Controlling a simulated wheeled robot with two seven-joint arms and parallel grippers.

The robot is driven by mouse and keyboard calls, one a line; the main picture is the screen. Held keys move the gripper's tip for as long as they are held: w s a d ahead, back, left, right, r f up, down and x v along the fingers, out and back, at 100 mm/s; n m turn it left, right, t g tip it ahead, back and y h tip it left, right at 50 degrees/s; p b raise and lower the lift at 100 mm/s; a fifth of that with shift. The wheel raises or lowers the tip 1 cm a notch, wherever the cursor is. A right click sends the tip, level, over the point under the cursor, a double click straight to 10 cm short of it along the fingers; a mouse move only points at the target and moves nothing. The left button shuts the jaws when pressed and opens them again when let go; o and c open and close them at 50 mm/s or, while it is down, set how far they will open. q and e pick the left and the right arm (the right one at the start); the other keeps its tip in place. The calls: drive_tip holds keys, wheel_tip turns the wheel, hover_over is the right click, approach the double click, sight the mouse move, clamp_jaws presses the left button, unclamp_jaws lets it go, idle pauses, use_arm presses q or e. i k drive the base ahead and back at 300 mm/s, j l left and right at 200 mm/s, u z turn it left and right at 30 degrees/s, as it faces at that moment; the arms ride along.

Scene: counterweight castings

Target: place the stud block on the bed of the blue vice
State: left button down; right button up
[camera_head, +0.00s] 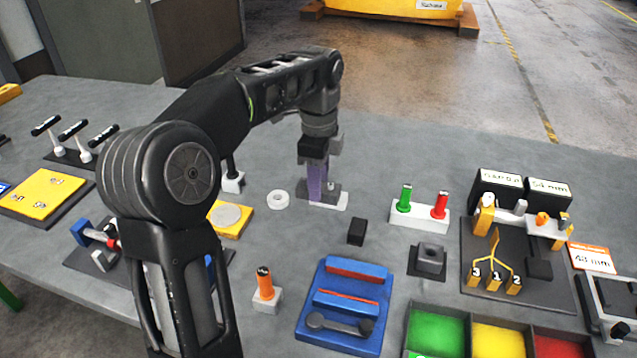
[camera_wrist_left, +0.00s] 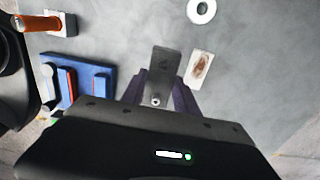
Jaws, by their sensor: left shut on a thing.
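My left gripper (camera_head: 317,182) has purple fingers and points down over the middle of the table. It is shut on the stud block (camera_head: 332,189), a grey block with a small pale stud. In the left wrist view the stud block (camera_wrist_left: 165,66) sits between the purple fingers (camera_wrist_left: 158,95). I cannot tell whether its underside touches the table. The blue vice (camera_head: 371,291) stands nearer, at the bottom middle, with red-lined jaws and a dark handle. The blue vice (camera_wrist_left: 98,82) shows left of the fingers in the wrist view. My right gripper is not in view.
A white piece (camera_head: 344,204) with a brown mark lies beside the held block. A white ring (camera_head: 278,200), a black block (camera_head: 357,232) and an orange peg in a white base (camera_head: 265,291) are nearby. Coloured bins (camera_head: 411,324) and a red-green peg stand (camera_head: 421,217) are right.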

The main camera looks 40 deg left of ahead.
sight(352, 289)
drive_tip(key=k+l, duration=1.2)
drive_tip(key=l, duration=0.15)
